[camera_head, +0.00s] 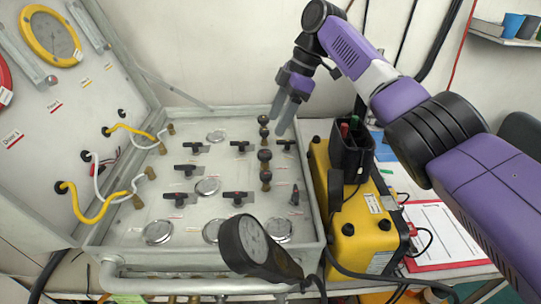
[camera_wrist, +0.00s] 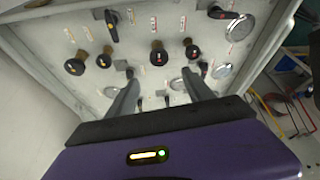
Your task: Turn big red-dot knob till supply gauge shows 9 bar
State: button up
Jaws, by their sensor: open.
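The panel (camera_head: 120,210) carries several knobs, lever handles and round gauges. A column of black knobs on brass stems (camera_head: 265,155) stands right of its middle. In the wrist view, black round knobs stand in a row; two near the middle (camera_wrist: 158,52) (camera_wrist: 192,50) seem to bear small reddish marks. I cannot tell which knob is the big red-dot one. Dial gauges lie along the panel's front (camera_head: 158,232) and elsewhere (camera_head: 207,187); their readings and the supply label are too small to read. My gripper (camera_head: 279,124) is open and empty, above the back right of the panel, fingers pointing down.
A dark gauge on a stalk (camera_head: 250,240) rises at the panel's front. A yellow case (camera_head: 345,215) stands close on the right, with a black holder (camera_head: 352,150) on it. A tilted panel with hoses (camera_head: 70,110) stands left. A red-edged clipboard (camera_head: 440,235) lies right.

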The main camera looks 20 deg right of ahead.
aim_at(266, 153)
jog(key=shift+d+x, duration=0.2)
jog(key=shift+x, duration=2.3)
jog(key=shift+d+x, duration=0.2)
jog(key=shift+x, duration=2.25)
jog(key=shift+f, duration=0.15)
grip_shut()
